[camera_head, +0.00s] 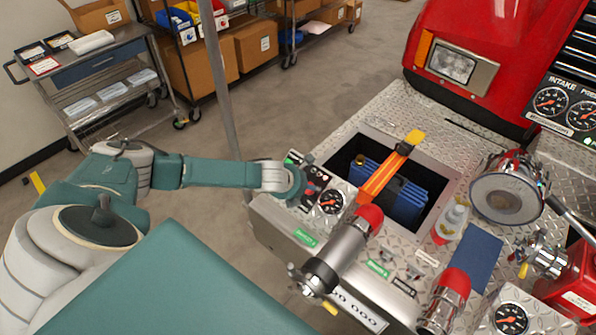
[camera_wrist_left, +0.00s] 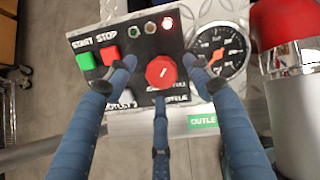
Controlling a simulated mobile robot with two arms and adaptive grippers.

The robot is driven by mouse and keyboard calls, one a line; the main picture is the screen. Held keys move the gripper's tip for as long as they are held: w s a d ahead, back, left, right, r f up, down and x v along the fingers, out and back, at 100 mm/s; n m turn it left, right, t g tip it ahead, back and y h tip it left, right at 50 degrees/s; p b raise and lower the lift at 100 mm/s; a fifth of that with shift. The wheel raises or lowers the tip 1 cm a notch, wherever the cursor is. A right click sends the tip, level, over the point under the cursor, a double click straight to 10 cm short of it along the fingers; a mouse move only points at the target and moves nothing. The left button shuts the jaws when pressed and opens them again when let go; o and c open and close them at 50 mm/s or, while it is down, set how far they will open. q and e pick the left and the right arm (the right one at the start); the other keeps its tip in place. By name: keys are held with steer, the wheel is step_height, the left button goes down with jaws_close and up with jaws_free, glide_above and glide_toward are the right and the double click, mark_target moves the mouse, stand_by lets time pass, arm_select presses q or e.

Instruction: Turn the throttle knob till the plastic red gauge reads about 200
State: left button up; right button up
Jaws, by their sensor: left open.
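The red throttle knob (camera_wrist_left: 161,72) sits on a black control panel (camera_wrist_left: 120,45) with a green START button, a red STOP button and small lamps. A white pointer line on it tilts slightly right of upright. My left gripper (camera_wrist_left: 158,78) is open, its blue fingers spread around the knob; I cannot tell whether they touch it. In the head view my left gripper (camera_head: 299,181) partly covers the panel. A round black-faced gauge (camera_wrist_left: 221,50) with red-orange marking is just right of the panel; it also shows in the head view (camera_head: 331,201). Its reading is too small to tell. My right gripper is not in view.
A red-capped chrome outlet (camera_head: 340,250) stands close right of the gauge. Behind is an open bay (camera_head: 425,170) with blue contents and an orange bar (camera_head: 390,170). A thin grey post (camera_head: 222,90) rises behind my left arm. Open floor lies left of the bumper.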

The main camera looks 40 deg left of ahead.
arm_select(q)
steer(key=v, duration=0.9)
steer(key=shift+s+r, duration=0.2)
steer(key=shift+a, duration=0.1)
steer(key=a+f+n+h+b, duration=0.1)
steer(key=a+f+n+b, duration=0.25)
steer(key=n+b, duration=1.35)
steer(key=w+d+f+n, duration=0.1)
steer(key=w+f+n, duration=0.1)
steer(key=n, duration=0.2)
steer(key=w+d+f+n+b, duration=0.1)
steer(key=w+f+n, duration=0.1)
steer(key=n, duration=0.3)
steer(key=w+d+f+n+t+h, duration=0.1)
steer(key=w+f+n, duration=0.1)
steer(key=w+n, duration=0.1)
steer(key=shift+f+n, duration=0.4)
steer(key=shift+n, duration=0.4)
